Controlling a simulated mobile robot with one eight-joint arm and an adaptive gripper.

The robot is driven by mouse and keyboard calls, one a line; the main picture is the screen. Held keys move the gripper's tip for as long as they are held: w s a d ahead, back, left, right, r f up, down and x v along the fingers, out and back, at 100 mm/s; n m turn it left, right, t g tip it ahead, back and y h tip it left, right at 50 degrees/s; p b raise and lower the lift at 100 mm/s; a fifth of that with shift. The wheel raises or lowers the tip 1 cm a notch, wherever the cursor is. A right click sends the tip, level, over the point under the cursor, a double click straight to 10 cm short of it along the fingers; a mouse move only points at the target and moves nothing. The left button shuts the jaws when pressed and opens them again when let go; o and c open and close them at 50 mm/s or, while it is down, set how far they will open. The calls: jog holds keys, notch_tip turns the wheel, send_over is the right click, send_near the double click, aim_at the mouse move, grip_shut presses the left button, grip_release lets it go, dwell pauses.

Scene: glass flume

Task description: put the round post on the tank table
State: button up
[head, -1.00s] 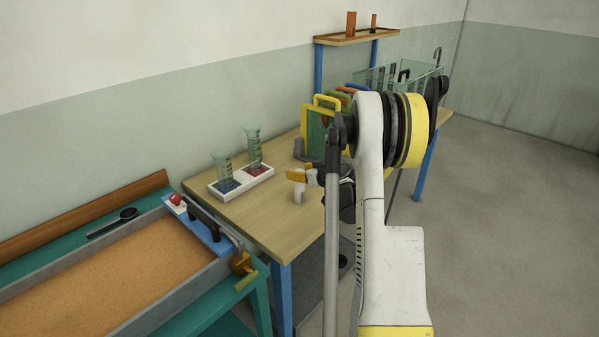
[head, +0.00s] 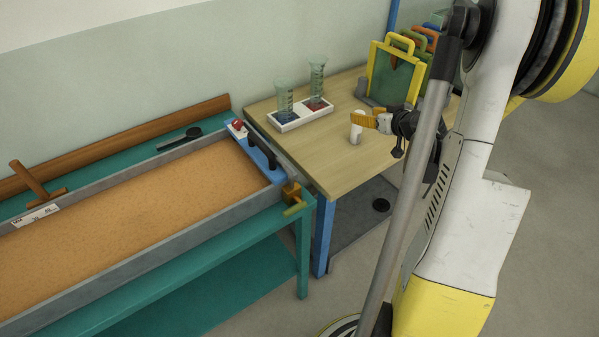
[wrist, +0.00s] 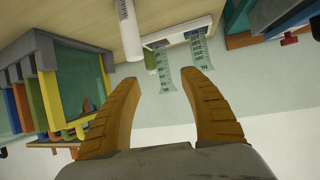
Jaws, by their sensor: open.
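The teal table (head: 245,265) with a sand-filled tray stands left of the wooden table (head: 335,172). No label shows which is the tank table.
A white tray (head: 303,117) with two glass beakers stands behind the post.

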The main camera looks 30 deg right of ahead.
jog(key=s+a+r+n+g+y, duration=0.15)
jog(key=a+r, duration=0.25)
jog(key=a, duration=0.8)
jog(key=s+a+r+g+y, duration=0.1)
jog(key=a+r+g, duration=0.15)
jog(key=a, duration=0.95)
jog(key=s+a+r+g, duration=0.1)
jog(key=s+a, duration=1.3)
jog(key=s, duration=0.2)
jog(key=shift+s+a+g+h, duration=0.25)
jog(key=shift+a+g+h, duration=0.05)
jog(key=shift+g+h, duration=0.15)
jog(key=shift+a, duration=0.1)
